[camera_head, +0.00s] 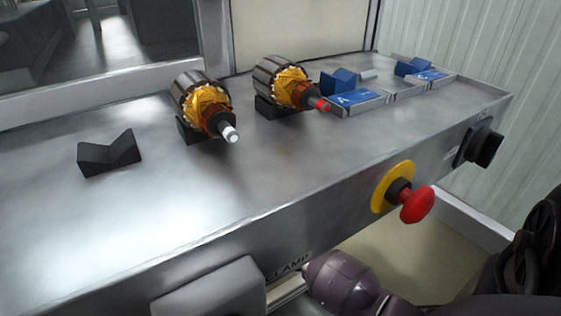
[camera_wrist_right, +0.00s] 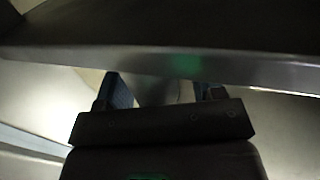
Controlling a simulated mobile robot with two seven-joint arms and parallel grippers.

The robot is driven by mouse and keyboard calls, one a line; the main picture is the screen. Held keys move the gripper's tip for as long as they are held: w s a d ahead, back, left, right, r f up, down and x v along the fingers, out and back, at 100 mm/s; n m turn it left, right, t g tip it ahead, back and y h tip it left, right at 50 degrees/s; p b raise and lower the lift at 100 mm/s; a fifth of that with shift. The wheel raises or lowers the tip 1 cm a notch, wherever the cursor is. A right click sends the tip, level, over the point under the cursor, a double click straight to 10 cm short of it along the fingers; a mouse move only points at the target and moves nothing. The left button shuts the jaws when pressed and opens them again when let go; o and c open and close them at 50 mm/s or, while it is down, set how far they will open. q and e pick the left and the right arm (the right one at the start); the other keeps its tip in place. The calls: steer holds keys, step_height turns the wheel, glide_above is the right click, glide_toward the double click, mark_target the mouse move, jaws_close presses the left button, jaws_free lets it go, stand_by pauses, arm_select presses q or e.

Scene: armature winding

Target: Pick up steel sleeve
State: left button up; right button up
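A small pale grey cylinder (camera_head: 368,75), which looks like the steel sleeve, lies at the back right of the metal bench (camera_head: 120,225), between two blue blocks. A silver-white cap or shaft end (camera_head: 230,134) shows on the left armature (camera_head: 203,105); I cannot tell if it is a separate sleeve. The right armature (camera_head: 287,85) has a red tip. My right gripper (camera_wrist_right: 163,88) shows in the right wrist view, its two fingers apart with nothing seen between them, close to a metal edge. My left gripper is not in view.
Blue blocks (camera_head: 338,81) (camera_head: 413,66) and blue-labelled trays (camera_head: 357,101) stand at the back right. An empty black V-block (camera_head: 109,153) stands at left. A red emergency button (camera_head: 417,205) and black knob (camera_head: 484,147) stick out of the bench front. The front-left benchtop is clear.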

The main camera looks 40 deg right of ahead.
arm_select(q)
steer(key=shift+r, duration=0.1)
arm_select(e)
steer(key=shift+s+a+r, duration=0.1)
steer(key=shift+s+a, duration=0.05)
steer(key=shift+s, duration=0.05)
arm_select(q)
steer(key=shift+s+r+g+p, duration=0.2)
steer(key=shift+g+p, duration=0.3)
steer(key=shift+p, duration=1.05)
arm_select(e)
steer(key=v, duration=1)
steer(key=shift+s, duration=0.15)
steer(key=shift+a, duration=0.1)
